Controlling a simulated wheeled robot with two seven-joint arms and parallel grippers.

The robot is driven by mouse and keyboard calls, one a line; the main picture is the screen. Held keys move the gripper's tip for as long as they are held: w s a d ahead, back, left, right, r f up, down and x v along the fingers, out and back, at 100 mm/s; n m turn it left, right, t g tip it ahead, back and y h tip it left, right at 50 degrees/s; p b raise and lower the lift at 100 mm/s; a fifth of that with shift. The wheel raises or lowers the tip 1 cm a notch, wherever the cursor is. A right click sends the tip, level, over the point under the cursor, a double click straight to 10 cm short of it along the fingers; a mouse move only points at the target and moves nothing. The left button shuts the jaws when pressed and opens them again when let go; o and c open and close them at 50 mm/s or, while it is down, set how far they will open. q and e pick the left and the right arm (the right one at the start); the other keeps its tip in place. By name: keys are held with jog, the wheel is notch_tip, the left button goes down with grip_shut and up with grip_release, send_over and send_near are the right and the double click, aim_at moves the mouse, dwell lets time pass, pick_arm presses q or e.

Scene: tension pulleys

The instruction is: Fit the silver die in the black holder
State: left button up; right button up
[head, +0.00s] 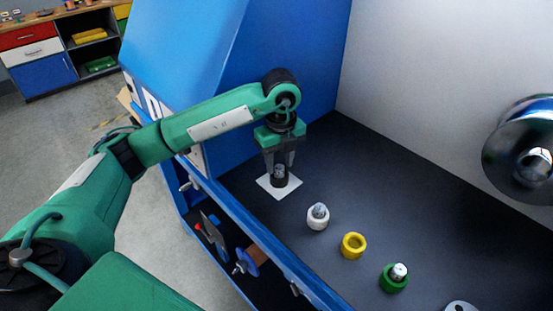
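A black holder (279,181) stands on a white square plate (265,186) in the head view, near the blue wall. My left gripper (279,172) points straight down at it, with its two fingers apart on either side of its top. Something small and greyish shows between the fingertips at the holder's mouth. I cannot tell whether it is the silver die, or whether the fingers grip it. A silver piece (319,208) sits in a white holder (317,221). Another silver piece (399,269) sits in a green holder (393,284). My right gripper is out of view.
A yellow ring-shaped holder (353,246) stands between the white and green ones. A pale round part (460,307) is cut off at the bottom edge. A shiny metal drum (525,150) juts from the right wall. The dark bench surface (400,190) is clear behind the holders.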

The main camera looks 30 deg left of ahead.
pick_arm(q)
jog(key=shift+o, duration=0.4)
jog(key=shift+f, duration=0.4)
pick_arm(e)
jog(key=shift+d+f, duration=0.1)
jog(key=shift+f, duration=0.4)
pick_arm(q)
jog(key=shift+w+d, duration=0.35)
jog(key=shift+d, duration=0.1)
jog(key=shift+r, duration=0.9)
jog(key=r, duration=0.4)
jog(key=shift+s+a+r, duration=0.15)
jog(key=shift+s+a, duration=0.05)
jog(key=shift+a, duration=0.1)
notch_tip(320, 180, up, 8)
jog(key=p, duration=0.1)
jog(key=shift+s+a+r, duration=0.15)
jog(key=shift+r, duration=0.1)
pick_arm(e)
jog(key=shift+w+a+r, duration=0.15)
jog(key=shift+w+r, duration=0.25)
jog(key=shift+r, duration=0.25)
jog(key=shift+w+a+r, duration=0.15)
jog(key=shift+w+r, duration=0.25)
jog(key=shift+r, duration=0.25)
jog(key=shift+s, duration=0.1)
